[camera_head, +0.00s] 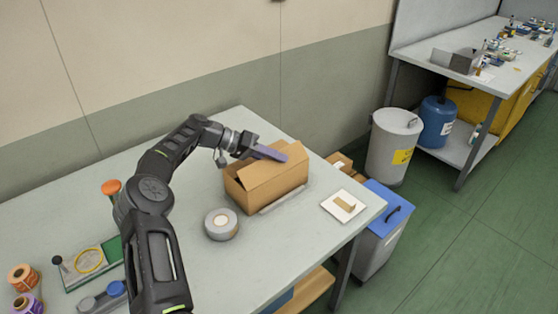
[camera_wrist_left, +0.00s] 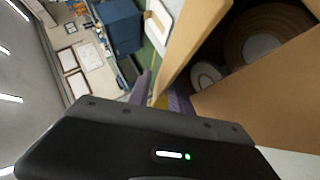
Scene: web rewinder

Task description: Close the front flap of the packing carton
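The brown packing carton (camera_head: 281,188) stands on the grey table with its top at least partly open. In the left wrist view its flap (camera_wrist_left: 196,35) stands up close to my gripper, beside the open mouth of the carton (camera_wrist_left: 265,105). Rolls (camera_wrist_left: 262,38) lie inside it. My left gripper (camera_head: 268,153) is over the top of the carton, and its purple fingers (camera_wrist_left: 162,94) show apart. The lower edge of the flap reaches between or just in front of them; I cannot tell if they touch it. My right gripper is not in view.
A grey tape roll (camera_head: 221,224) lies left of the carton. A white pad with a small brown block (camera_head: 344,206) lies to its right. Spools (camera_head: 23,276) and a green fixture (camera_head: 92,262) are at the left. A blue-lidded bin (camera_head: 388,208) stands beyond the table edge.

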